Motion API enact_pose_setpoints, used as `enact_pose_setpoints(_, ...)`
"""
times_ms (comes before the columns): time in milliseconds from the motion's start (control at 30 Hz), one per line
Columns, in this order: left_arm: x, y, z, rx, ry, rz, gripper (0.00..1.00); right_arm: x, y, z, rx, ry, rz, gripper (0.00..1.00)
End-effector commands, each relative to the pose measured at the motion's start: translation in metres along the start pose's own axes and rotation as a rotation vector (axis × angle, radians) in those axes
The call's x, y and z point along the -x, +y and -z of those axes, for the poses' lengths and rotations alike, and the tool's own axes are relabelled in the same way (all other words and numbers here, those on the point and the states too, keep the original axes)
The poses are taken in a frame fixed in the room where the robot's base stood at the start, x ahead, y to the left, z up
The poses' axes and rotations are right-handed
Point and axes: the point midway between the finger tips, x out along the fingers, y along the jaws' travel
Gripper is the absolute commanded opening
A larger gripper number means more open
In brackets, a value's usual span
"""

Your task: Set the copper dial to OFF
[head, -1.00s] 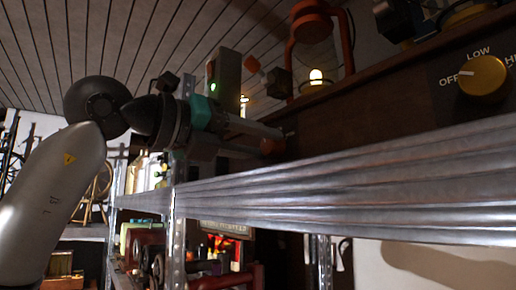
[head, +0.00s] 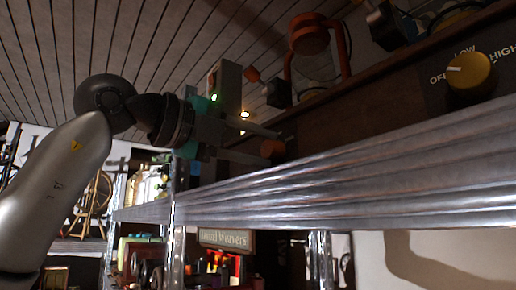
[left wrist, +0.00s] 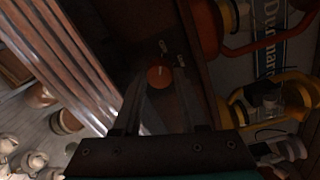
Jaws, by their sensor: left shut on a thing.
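The copper dial (left wrist: 159,76) is a small round orange-brown knob on the dark wooden panel. It has a pale pointer mark, and small labels beside it are too blurred to read. In the head view the dial (head: 272,149) shows at the panel's far left end. My left gripper (head: 275,145) reaches it from the left, with its two fingers shut on it; the left wrist view shows the dial between the fingertips. The setting its pointer marks cannot be told. My right gripper is in neither view.
A brass-yellow dial (head: 470,72) with OFF, LOW and HIGH labels sits on the panel at right, its pointer toward OFF. A ridged metal shelf edge (head: 370,175) runs below the panel. An orange-red frame (head: 310,40) stands above it.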

Motion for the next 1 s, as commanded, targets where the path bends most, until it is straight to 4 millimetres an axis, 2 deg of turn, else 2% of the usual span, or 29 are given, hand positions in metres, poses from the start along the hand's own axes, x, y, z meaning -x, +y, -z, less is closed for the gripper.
enact_pose_setpoints(500, 0.0005, -0.0007, -0.0009, 0.019, -0.001, 0.002, 0.00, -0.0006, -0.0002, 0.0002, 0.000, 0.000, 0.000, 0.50)
enact_pose_setpoints(533, 0.0005, -0.0007, -0.0010, 0.019, -0.001, 0.002, 0.45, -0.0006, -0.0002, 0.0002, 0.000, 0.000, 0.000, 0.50)
enact_pose_setpoints(767, 0.0003, -0.0004, -0.0006, 0.017, 0.000, 0.001, 0.71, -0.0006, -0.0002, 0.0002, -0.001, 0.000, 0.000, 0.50)
enact_pose_setpoints(1000, -0.0001, 0.0004, -0.0001, 0.017, 0.001, -0.001, 0.71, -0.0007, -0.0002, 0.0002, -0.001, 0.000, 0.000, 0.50)
